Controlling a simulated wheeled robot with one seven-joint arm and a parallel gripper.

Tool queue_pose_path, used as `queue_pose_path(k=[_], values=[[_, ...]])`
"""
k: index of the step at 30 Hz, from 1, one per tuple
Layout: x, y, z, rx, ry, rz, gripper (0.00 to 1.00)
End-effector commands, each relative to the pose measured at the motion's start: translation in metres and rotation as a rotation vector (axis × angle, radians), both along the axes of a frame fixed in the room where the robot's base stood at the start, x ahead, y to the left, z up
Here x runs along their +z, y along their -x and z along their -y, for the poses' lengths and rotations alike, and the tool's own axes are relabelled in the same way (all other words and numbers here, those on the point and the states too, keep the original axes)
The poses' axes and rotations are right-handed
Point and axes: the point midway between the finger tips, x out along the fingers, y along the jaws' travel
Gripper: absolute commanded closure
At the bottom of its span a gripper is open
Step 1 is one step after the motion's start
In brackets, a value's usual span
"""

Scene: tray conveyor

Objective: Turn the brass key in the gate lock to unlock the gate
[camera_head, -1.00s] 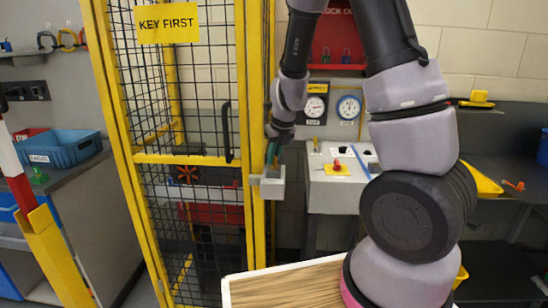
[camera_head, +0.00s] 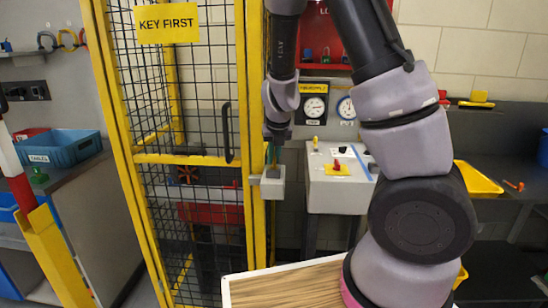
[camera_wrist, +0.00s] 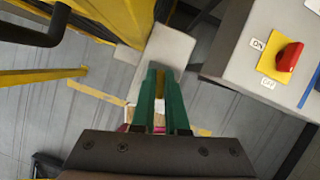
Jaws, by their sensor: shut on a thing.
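My gripper (camera_head: 272,158) is at the grey gate lock box (camera_head: 272,188), pointing down at its top. In the wrist view, its green fingers (camera_wrist: 163,76) are shut on the brass key (camera_wrist: 160,84), which shows as a narrow yellow strip between them. The pale lock box (camera_wrist: 168,48) lies just beyond the fingertips. The key's lower end and the keyhole are hidden, so I cannot tell how far the key has turned. The yellow-framed mesh gate (camera_head: 190,160) stands closed to the left of the lock.
A control box (camera_head: 335,192) with a red switch (camera_head: 337,164) stands right of the lock. A wooden-topped surface (camera_head: 290,287) lies in front. The gate's black handle (camera_head: 227,132) and yellow post (camera_head: 254,110) are close to my gripper.

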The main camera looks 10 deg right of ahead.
Motion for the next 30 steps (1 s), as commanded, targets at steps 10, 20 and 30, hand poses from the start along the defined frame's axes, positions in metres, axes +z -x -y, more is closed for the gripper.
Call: queue_pose_path(k=[10,20,30], values=[[-0.0008,0.0005,-0.0021,-0.096,0.005,-0.001,1.0],[-0.0004,0.0004,0.0001,-0.26,0.001,-0.001,1.0],[-0.0002,0.0002,0.0004,-0.261,0.0,-0.001,0.53]])
